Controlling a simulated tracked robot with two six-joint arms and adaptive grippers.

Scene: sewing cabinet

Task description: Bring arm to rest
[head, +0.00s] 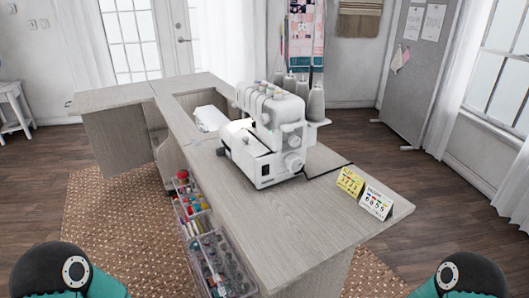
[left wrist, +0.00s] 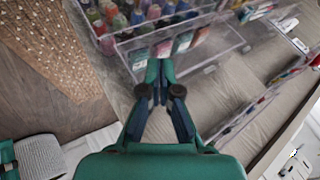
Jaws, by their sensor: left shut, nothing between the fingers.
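My left gripper (left wrist: 159,85) shows in the left wrist view with its fingers together and nothing between them. It points toward clear bins of thread spools and small bottles (left wrist: 150,15), seen beyond the fingertips. It appears apart from the bins. Neither gripper is in the head view, and my right gripper shows in no frame.
A wooden sewing cabinet (head: 276,222) fills the middle, with a white serger (head: 268,140) on top. Two small cards, yellow (head: 350,181) and white (head: 376,203), stand near its right end. Clear bins (head: 215,262) hang on its near side. A woven rug (head: 115,215) lies at left.

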